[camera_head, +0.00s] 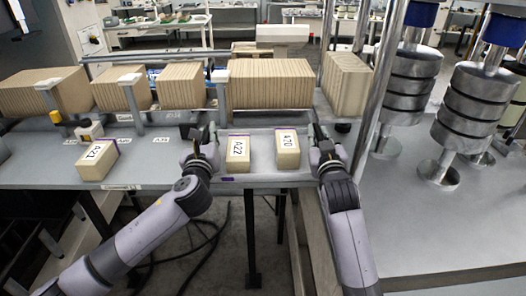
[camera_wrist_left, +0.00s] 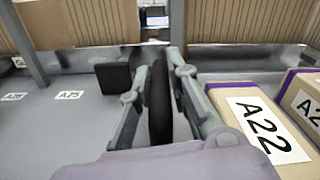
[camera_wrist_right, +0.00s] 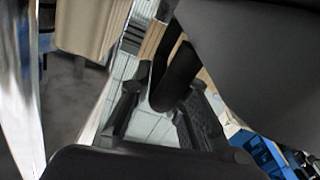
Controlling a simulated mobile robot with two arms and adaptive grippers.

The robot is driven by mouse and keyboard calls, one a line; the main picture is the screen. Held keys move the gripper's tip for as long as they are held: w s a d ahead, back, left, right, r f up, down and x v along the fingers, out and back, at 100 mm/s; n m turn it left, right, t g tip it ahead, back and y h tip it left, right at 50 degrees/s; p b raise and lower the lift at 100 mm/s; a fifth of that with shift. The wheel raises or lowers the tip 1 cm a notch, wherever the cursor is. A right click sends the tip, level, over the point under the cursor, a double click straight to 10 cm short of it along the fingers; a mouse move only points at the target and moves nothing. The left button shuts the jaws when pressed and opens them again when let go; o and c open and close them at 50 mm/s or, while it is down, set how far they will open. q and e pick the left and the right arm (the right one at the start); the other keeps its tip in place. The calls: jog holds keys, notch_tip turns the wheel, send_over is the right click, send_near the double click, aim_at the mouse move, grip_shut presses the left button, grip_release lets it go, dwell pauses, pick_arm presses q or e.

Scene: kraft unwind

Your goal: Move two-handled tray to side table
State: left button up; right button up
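The two-handled tray (camera_head: 261,177) is grey and carries two tan boxes, A22 (camera_head: 237,152) and A20 (camera_head: 288,149). Its position is in front of the shelf, between my two grippers. My left gripper (camera_head: 203,148) is at the tray's left end; in the left wrist view its fingers close on both sides of a black handle (camera_wrist_left: 160,104). My right gripper (camera_head: 320,148) is at the right end; in the right wrist view a black handle (camera_wrist_right: 178,74) lies between its fingers. Whether the tray touches the table is hard to tell. A grey table (camera_head: 440,235) stands at the right.
Box A21 (camera_head: 98,160) sits on the left table (camera_head: 35,172). Striped cartons (camera_head: 270,84) line the back. Stacks of metal discs (camera_head: 410,85) stand on the right table, behind a shiny upright post (camera_head: 378,90). The right table's front part is bare.

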pick_arm(q)
grip_shut()
pick_arm(e)
grip_shut()
